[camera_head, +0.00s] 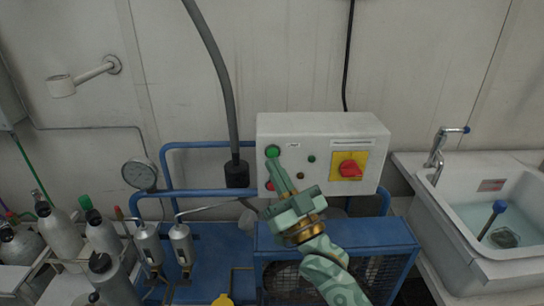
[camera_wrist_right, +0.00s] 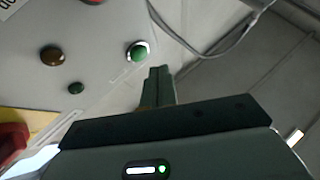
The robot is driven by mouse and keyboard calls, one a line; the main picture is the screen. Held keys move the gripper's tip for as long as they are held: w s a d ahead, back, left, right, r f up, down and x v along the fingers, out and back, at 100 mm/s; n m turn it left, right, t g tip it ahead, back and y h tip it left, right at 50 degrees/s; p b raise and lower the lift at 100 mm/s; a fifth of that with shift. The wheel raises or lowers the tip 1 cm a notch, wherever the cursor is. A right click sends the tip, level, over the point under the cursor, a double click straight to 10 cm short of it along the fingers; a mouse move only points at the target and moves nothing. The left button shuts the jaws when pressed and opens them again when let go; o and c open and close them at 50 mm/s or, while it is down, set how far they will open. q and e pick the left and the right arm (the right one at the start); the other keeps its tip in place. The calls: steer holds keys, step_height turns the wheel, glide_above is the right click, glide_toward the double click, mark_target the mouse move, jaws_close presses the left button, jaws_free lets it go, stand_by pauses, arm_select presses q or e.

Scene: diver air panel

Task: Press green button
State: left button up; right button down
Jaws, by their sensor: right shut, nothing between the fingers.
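The green button (camera_head: 272,151) sits at the upper left of the white control box (camera_head: 330,133). It also shows in the right wrist view (camera_wrist_right: 138,51), with a pale ring around it. My right gripper (camera_head: 275,160) is shut and empty, its fingertips just below the green button in the head view. In the right wrist view the closed fingers (camera_wrist_right: 158,70) point up, just below and to the right of the button. A small gap shows there; I cannot tell the depth between them. My left gripper is not in view.
A red rotary switch on a yellow plate (camera_head: 349,167) and a red button (camera_head: 269,186) are on the same box. A pressure gauge (camera_head: 139,174) and several gas cylinders (camera_head: 60,230) stand left. A sink (camera_head: 480,215) is right. A blue frame (camera_head: 390,238) is below.

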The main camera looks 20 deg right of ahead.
steer(key=shift+w+d, duration=0.15)
steer(key=shift+w, duration=0.35)
steer(key=shift+r, duration=0.1)
stand_by(1.6)
steer(key=shift+w+d, duration=0.15)
steer(key=shift+w, duration=0.2)
